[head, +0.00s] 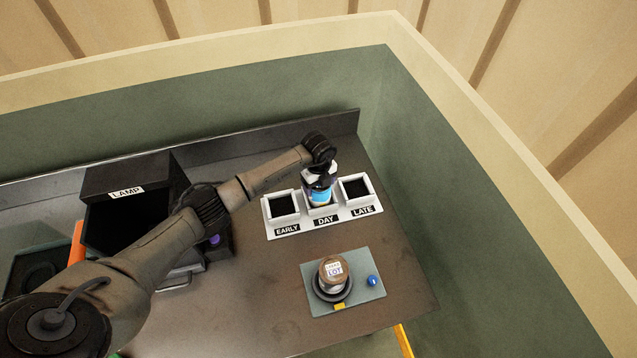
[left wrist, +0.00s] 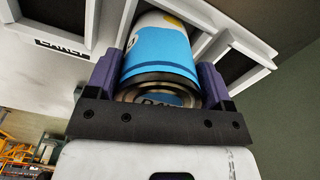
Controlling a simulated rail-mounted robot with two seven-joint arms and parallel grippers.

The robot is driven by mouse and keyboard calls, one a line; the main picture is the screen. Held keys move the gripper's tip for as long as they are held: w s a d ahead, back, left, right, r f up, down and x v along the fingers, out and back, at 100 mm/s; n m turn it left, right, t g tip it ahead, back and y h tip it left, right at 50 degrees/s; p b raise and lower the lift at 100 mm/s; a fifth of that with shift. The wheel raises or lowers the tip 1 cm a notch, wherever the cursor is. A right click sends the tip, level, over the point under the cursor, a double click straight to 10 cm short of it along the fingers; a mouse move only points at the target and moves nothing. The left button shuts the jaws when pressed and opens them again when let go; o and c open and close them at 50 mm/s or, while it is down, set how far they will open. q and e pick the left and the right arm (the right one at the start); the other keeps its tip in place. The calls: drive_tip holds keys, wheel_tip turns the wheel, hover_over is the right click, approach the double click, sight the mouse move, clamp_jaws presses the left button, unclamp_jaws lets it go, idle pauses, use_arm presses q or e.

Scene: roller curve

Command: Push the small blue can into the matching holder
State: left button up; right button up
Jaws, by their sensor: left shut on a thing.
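A small blue can (head: 321,195) with a white band is at the middle compartment, labelled DAY, of the white holder (head: 350,214). In the left wrist view the blue can (left wrist: 160,58) shows its near round end, and its far end reaches the white walls of the holder (left wrist: 238,42). How deep it sits is hidden. My left gripper (head: 319,176) is over the DAY compartment, its purple fingers shut on either side of the can. The EARLY compartment (head: 282,205) and the LATE compartment (head: 355,188) look empty and dark inside. My right gripper is not in view.
A grey-green plate (head: 372,293) carries a round brown-topped container (head: 334,271) labelled LOT and a blue knob (head: 373,281). A black box (head: 127,188) labelled LAMP stands at the left. The metal table (head: 255,275) is bare in front of the holder.

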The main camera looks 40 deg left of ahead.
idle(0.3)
use_arm(q)
drive_tip(key=o, duration=1)
drive_tip(key=shift+o, duration=0.4)
drive_tip(key=shift+r, duration=0.15)
drive_tip(key=shift+r+p, duration=2.95)
drive_tip(key=shift+r, duration=0.25)
drive_tip(key=shift+r+p, duration=0.95)
drive_tip(key=shift+r, duration=0.2)
